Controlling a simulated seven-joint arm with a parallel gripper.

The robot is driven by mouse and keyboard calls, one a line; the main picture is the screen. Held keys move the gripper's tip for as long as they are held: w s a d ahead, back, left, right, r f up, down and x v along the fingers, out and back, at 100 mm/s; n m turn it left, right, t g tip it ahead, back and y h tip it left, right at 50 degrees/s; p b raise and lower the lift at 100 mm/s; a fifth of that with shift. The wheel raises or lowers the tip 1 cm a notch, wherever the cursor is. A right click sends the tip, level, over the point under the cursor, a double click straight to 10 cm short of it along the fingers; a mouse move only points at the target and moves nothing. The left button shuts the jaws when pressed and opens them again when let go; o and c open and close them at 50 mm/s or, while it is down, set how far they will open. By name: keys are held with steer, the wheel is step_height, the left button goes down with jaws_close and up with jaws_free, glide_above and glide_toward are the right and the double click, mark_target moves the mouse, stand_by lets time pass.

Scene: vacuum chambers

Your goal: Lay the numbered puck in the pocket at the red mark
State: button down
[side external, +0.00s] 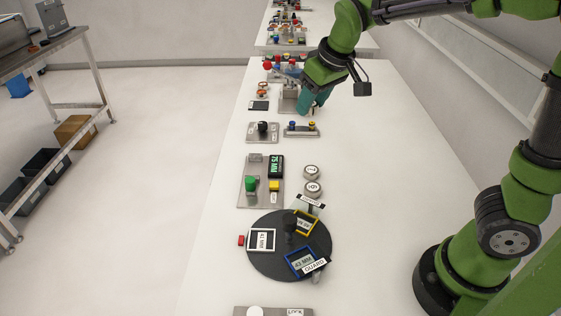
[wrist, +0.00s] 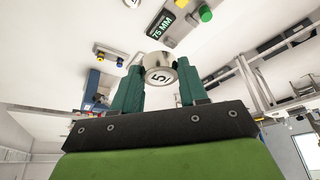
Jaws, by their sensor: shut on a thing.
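In the wrist view my gripper (wrist: 159,80) is shut on a metal puck (wrist: 158,70) with a white numbered face that seems to read 5. In the side view my gripper (side external: 316,103) is at the far part of the table, well beyond the turntable; the held puck is not clear there. A black round turntable (side external: 263,268) is at the near end, with a white-framed pocket (side external: 250,239), a yellow-framed one (side external: 316,232) and a blue-framed one (side external: 289,267). The red mark (side external: 241,240) is just left of the turntable, beside the white-framed pocket.
Two pucks (side external: 311,172) (side external: 314,188) stand behind the turntable. A guard (side external: 315,265) covers part of the blue pocket, and another sign (side external: 310,201) stands near the yellow one. A 75 MM panel (side external: 276,166) has a green knob (side external: 251,184).

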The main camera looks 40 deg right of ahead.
steer(key=shift+s+d+f+m, duration=0.2)
steer(key=shift+d+f+m, duration=0.1)
steer(key=shift+f, duration=0.05)
steer(key=s+d+f+m+g+h, duration=0.1)
steer(key=s+d+f+m, duration=0.1)
steer(key=s+f+m, duration=0.3)
steer(key=s+d+f+m+g+h, duration=0.2)
steer(key=s+d+f+m, duration=0.1)
steer(key=s+f+m, duration=0.2)
steer(key=s+d+f+m+g+h, duration=0.1)
steer(key=s+d+f+m, duration=0.1)
steer(key=s+f+m, duration=0.4)
steer(key=shift+d+f+m+g+h, duration=0.35)
steer(key=shift+f+m+g, duration=0.1)
steer(key=shift+m, duration=0.35)
steer(key=shift+w+d+f+m, duration=0.1)
steer(key=shift+d+m, duration=0.1)
steer(key=shift+m, duration=0.1)
glide_above(346, 167)
steer(key=a, duration=0.2)
steer(key=shift+x, duration=0.8)
steer(key=shift+f, duration=1.75)
steer(key=shift+f, duration=0.1)
steer(key=c, duration=0.6)
jaws_free()
steer(key=shift+a, duration=0.1)
